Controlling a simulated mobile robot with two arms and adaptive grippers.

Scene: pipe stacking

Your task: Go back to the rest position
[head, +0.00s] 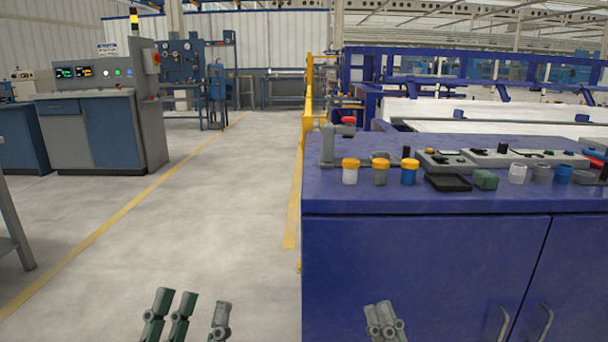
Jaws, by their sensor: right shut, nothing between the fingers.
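My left gripper (201,303) is at the bottom edge left of centre, over the floor in the picture. Its fingers stand apart with nothing between them. My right gripper (381,312) is at the bottom edge in front of the blue cabinet (420,265). Its fingers are together and hold nothing. Both grippers appear below the cabinet top and apart from the objects on it. On the top stand a white piece (350,176), a grey piece (380,177) and a blue piece (409,176), each with a yellow upper part.
A black tray (449,183), a green block (486,180) and an uncapped white cup (517,173) sit farther right on the top. A grey pipe fitting (328,147) stands at its left end. Open floor (215,200) lies left. A control console (110,125) stands beyond.

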